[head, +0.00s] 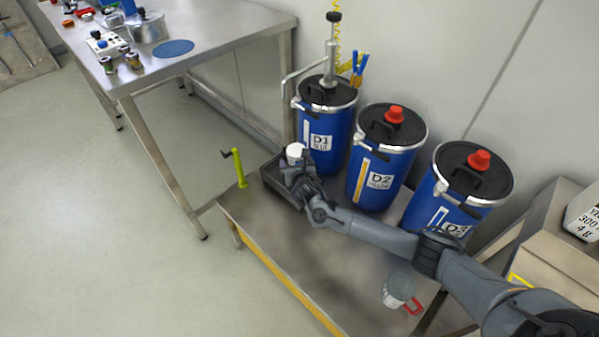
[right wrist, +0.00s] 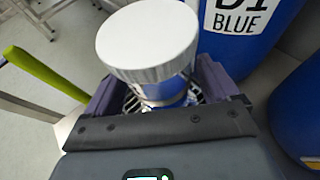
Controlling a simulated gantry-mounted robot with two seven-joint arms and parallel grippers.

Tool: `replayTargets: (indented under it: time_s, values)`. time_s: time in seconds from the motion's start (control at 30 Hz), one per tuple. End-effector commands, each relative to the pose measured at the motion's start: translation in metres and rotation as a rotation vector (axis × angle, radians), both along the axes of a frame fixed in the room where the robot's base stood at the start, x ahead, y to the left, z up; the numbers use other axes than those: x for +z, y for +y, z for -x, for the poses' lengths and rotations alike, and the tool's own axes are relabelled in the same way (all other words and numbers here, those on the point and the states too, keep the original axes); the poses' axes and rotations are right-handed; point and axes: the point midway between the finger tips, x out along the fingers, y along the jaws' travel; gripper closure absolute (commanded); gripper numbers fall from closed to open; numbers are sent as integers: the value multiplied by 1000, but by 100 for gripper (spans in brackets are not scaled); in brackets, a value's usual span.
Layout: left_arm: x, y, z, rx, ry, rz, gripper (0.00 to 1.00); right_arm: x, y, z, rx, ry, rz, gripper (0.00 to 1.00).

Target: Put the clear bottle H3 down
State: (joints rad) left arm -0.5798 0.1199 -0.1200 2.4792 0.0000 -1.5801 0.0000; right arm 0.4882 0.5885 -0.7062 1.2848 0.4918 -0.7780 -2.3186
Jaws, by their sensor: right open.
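My right gripper (head: 297,168) is open around the bottle, one finger on each side; the right wrist view also shows this gripper (right wrist: 160,90). The bottle's lower part is partly hidden. My left gripper is out of view.
A lime-green upright handle (head: 239,168) is left of the tray. A clear jug with a red handle (head: 398,289) stands at the front right. The bench middle is clear.

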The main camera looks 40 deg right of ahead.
Motion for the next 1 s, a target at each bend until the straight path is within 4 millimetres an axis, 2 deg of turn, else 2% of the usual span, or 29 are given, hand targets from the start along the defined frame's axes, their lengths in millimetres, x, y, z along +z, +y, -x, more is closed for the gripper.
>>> replayTargets:
  time_s: [0.03,0.3,0.6,0.8,1.0]
  values:
    - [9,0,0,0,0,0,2,6,3,5,2,3,2,12]
    - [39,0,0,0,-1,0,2,26,25,44,3,4,1,12]
    - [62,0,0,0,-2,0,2,42,47,79,2,1,0,12]
    - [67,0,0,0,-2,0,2,44,52,90,0,2,0,12]
    - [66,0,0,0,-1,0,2,43,53,91,0,2,0,12]
